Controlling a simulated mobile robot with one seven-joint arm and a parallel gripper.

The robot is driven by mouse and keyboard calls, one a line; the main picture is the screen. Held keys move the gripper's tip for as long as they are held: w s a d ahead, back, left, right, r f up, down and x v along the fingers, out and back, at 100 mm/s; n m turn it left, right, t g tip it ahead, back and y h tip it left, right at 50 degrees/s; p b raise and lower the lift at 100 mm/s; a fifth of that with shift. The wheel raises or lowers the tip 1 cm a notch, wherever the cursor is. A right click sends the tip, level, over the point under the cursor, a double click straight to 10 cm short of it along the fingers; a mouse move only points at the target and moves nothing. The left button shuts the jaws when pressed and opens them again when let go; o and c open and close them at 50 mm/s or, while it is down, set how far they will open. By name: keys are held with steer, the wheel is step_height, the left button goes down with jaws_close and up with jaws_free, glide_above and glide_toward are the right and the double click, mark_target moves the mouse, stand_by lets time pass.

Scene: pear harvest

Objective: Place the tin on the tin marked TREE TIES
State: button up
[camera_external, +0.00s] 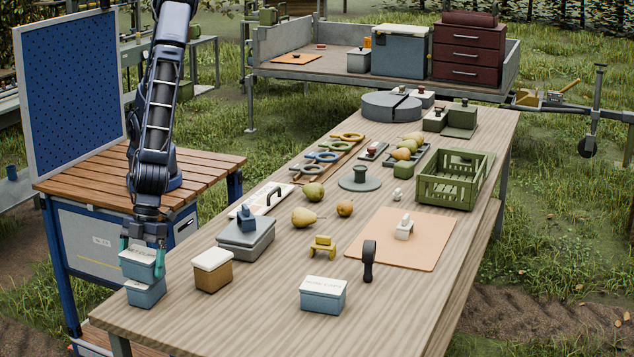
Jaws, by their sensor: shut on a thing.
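My gripper (143,244) is at the near left corner of the long table, pointing down, with its teal fingers shut on a blue tin (141,266). This tin has a pale lid with dark lettering too small to read surely. It is upright, directly over a second blue tin (146,295) on the table corner. I cannot tell whether the two touch. The lower tin's lid is mostly hidden by the upper tin, and I cannot read its marking. Another blue tin with a lettered white lid (323,296) stands apart at the front middle; its lettering is unclear.
A brown tin with a white lid (212,275) and a grey box (246,240) stand right of the stack. A yellow object (322,246), pears (305,217) and a green crate (430,190) lie farther off. The table (250,318) is bare between the brown tin and front blue tin.

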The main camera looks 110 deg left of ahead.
steer(key=shift+f, duration=0.1)
steer(key=o, duration=0.8)
steer(key=shift+c, duration=0.2)
steer(key=v, duration=1.2)
steer(key=w+a+r+n+t+y, duration=0.2)
steer(key=a+r+n, duration=0.35)
steer(key=a, duration=0.85)
steer(key=w+a+r+n+t+y, duration=0.1)
steer(key=a+r+n, duration=0.2)
steer(key=a+r, duration=0.9)
steer(key=s+a+r+n, duration=0.2)
steer(key=s+a+n, duration=0.2)
steer(key=s+a, duration=0.3)
steer(key=s+a+r+n+t+y, duration=0.1)
steer(key=s+a+n, duration=0.4)
steer(key=a, duration=1.1)
steer(key=s+r, duration=0.1)
steer(key=s, duration=0.2)
steer(key=shift+a+r+t, duration=0.15)
steer(key=shift+r+t, duration=0.05)
steer(key=shift+t, duration=0.1)
